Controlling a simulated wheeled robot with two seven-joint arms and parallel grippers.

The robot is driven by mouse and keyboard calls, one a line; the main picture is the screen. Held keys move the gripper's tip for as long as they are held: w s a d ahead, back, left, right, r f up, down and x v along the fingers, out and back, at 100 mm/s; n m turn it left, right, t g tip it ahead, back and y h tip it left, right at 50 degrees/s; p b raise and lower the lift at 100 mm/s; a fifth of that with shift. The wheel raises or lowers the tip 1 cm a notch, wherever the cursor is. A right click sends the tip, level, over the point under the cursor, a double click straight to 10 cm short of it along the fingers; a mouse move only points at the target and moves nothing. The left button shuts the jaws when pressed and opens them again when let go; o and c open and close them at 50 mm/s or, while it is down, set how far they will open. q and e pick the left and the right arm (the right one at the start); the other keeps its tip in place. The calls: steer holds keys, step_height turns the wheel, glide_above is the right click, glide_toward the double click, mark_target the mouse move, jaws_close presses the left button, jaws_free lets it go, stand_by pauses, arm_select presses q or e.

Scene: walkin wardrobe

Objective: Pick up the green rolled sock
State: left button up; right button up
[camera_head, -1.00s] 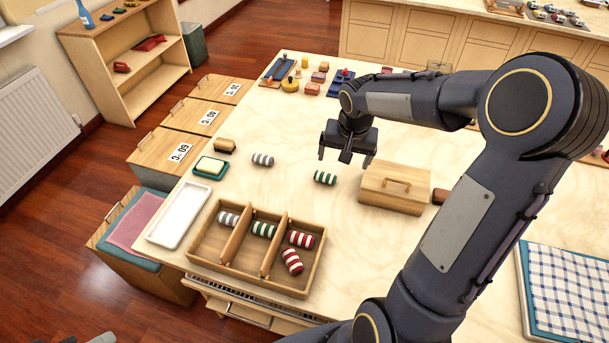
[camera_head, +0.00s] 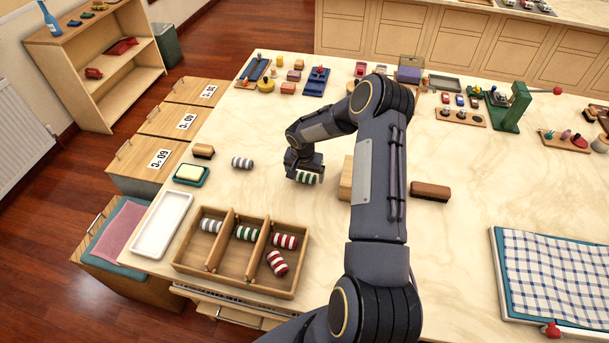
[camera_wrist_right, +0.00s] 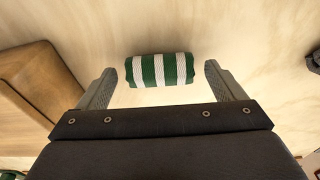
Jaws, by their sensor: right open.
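The green-and-white striped rolled sock (camera_head: 308,178) lies on the pale tabletop, partly hidden by my right gripper in the head view. In the right wrist view the sock (camera_wrist_right: 160,69) lies crosswise just ahead of and between the two fingers. My right gripper (camera_head: 304,179) is open above it, with a finger off each end of the sock and a gap on both sides. A second green striped sock (camera_head: 246,233) lies in the middle compartment of the wooden tray (camera_head: 223,263). My left gripper is not in view.
A wooden box (camera_head: 346,180) stands close to the right of the sock, partly behind my arm. A grey striped sock (camera_head: 242,163) lies to the left. A brush (camera_head: 430,191) lies farther right. The tabletop between sock and tray is clear.

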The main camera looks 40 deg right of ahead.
steer(key=shift+f, duration=0.55)
steer(key=c, duration=1.1)
steer(key=shift+o, duration=0.2)
steer(key=shift+r, duration=0.15)
